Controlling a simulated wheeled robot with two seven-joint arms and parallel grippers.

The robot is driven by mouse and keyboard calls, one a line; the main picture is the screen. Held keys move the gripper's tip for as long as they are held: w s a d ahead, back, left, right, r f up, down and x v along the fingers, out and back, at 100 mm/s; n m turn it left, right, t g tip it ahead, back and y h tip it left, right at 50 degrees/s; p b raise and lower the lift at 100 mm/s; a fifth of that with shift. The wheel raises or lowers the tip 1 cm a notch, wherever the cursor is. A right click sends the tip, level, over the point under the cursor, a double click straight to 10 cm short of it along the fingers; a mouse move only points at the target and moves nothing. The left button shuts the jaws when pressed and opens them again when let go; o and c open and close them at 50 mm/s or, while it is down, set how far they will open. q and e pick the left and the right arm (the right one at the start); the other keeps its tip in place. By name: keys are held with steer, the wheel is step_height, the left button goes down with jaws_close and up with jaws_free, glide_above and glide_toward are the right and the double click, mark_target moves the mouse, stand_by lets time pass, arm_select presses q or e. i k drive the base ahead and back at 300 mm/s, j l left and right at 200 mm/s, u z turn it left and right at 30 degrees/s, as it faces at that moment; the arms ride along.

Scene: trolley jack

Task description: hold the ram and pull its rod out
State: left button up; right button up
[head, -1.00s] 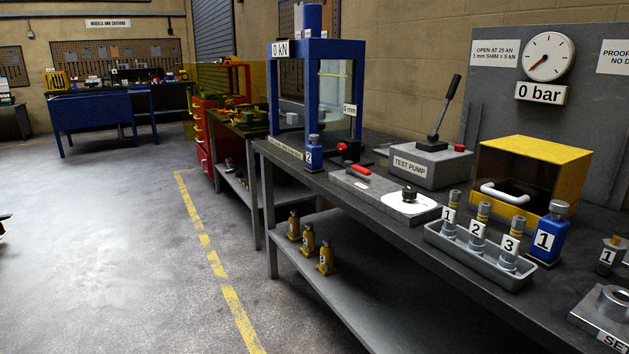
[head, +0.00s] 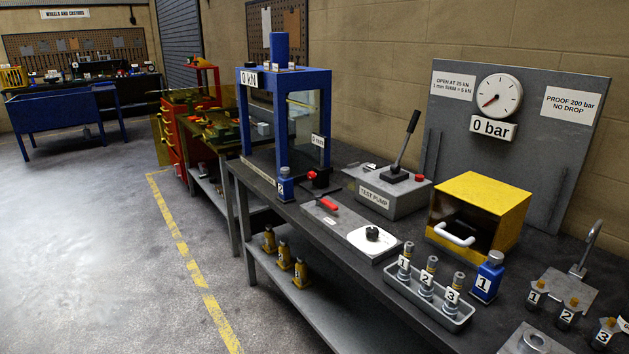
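No ram is clearly identifiable. Several grey cylindrical pieces labelled 1 (head: 404,262), 2 (head: 427,277) and 3 (head: 451,294) stand upright in a grey tray (head: 401,297) on the bench. A blue body labelled 1 (head: 487,279) stands right of the tray. A similar blue body labelled 2 (head: 286,186) stands by the blue press frame (head: 243,126). Small parts labelled 1 (head: 534,297), 2 (head: 566,315) and 3 (head: 604,334) stand at the right edge. I cannot tell which of these has the rod. Neither gripper is in view.
A test pump (head: 388,191) with a lever, a yellow guard box (head: 490,214) with a white handle, and a gauge (head: 500,94) reading 0 bar are at the back. Several yellow bottle-shaped items (head: 284,256) stand on the lower shelf. The floor (head: 95,255) left of the bench is clear.

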mark_target(285, 171)
steer(key=i+j+z, duration=0.25)
steer(key=z, duration=0.2)
steer(key=i+j+z, duration=0.2)
steer(key=j+z, duration=0.25)
steer(key=i+j+z, duration=0.15)
steer(key=j+z, duration=0.3)
steer(key=i+j+z, duration=0.2)
steer(key=j, duration=1)
steer(key=j+z, duration=0.2)
steer(key=j, duration=1.85)
steer(key=i+j, duration=0.15)
steer(key=j, duration=0.65)
